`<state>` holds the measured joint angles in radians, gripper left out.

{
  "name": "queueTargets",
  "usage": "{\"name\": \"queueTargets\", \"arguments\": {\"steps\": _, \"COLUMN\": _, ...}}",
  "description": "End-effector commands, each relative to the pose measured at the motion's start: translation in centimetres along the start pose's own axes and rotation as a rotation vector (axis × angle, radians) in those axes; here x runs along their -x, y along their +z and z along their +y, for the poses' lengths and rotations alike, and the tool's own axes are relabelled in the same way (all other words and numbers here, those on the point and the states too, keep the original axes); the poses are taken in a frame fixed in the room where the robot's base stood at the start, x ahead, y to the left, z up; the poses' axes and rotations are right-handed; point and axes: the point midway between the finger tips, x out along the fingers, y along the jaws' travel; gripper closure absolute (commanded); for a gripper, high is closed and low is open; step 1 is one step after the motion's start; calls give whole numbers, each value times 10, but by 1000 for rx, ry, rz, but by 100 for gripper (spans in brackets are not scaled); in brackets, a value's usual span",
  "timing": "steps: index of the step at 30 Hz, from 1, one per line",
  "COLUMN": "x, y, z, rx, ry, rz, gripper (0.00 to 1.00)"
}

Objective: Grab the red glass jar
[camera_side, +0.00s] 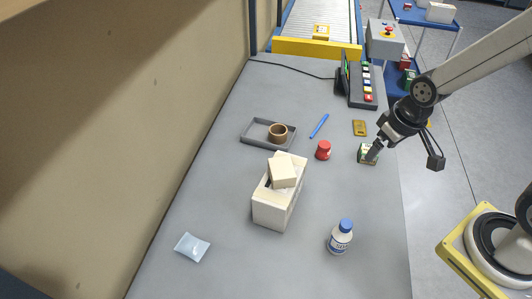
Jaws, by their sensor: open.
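A small red jar (323,150) stands on the grey table, right of the tray and behind the white box. My gripper (376,149) is open, to the right of the red jar and apart from it. Its fingers are above or beside a small dark green and white box (367,154); I cannot tell whether they touch it. Nothing is seen held between the fingers.
A white rack box (272,208) holds a cream block (283,171). A white bottle with blue cap (340,237) stands at front right. A grey tray (255,138) holds a brown ring (278,133).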

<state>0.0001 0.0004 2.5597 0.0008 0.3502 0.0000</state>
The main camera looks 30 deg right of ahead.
Motion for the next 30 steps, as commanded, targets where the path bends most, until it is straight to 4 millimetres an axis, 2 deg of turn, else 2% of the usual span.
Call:
{"name": "queueTargets", "arguments": {"steps": 5, "x": -4, "y": -1, "z": 1, "rx": -48, "ry": -9, "rz": -24, "gripper": 3}}
{"name": "queueTargets", "arguments": {"steps": 11, "x": -18, "y": -1, "z": 4, "rx": -226, "ry": -48, "rz": -117, "gripper": 3}}
{"name": "queueTargets", "arguments": {"steps": 20, "x": -53, "y": -10, "z": 3, "rx": -670, "ry": -177, "rz": -328, "gripper": 3}}
{"name": "queueTargets", "arguments": {"steps": 30, "x": -96, "y": -38, "z": 2, "rx": -1183, "ry": -391, "rz": -534, "gripper": 3}}
